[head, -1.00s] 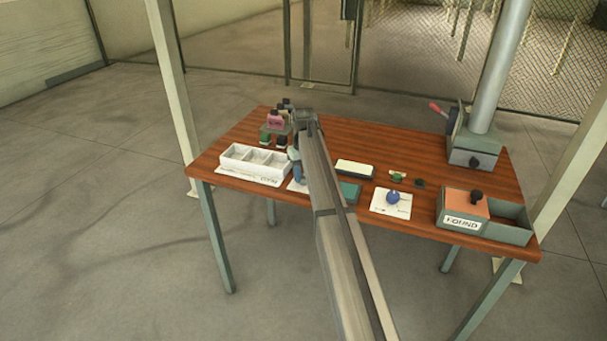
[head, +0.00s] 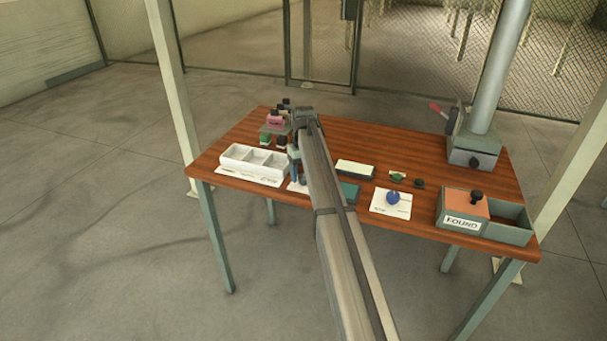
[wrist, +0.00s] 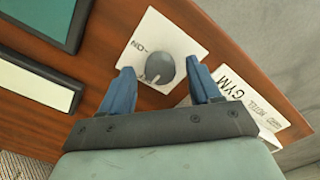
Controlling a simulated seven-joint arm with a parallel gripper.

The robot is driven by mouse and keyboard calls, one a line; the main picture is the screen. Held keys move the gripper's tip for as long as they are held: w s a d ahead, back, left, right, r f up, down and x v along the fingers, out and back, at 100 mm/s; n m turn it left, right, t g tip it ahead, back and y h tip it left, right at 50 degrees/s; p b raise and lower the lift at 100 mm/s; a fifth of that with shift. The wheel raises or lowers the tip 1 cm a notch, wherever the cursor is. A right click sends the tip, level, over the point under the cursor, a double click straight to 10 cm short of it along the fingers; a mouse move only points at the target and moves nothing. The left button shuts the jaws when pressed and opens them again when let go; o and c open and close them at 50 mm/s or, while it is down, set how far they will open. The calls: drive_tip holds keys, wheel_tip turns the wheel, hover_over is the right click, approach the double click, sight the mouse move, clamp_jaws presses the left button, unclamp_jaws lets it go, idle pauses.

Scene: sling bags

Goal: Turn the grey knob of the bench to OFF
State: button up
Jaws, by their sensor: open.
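The grey knob (wrist: 162,67) is round and sits on a white plate (wrist: 168,35) on the bench (wrist: 112,50). In the wrist view, the letters ON show at the plate's upper left, and more lettering near the knob's lower left is partly covered. A pale mark shows at the knob's lower left; its exact direction is hard to tell. My gripper (wrist: 160,68) is open, with one blue finger on each side of the knob. Contact cannot be told. In the head view my gripper (head: 297,166) is low over the bench, and my arm hides the knob.
A white card lettered GYM (wrist: 240,97) lies beside the right finger. A white divided tray (head: 253,164) stands left of my gripper. A green panel (head: 349,192), a pale-topped block (head: 355,169) and a blue knob (head: 393,198) are to the right.

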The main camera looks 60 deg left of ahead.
sight(303, 177)
wheel_tip(303, 177, up, 13)
idle(0.5)
drive_tip(key=shift+r, duration=0.1)
idle(0.3)
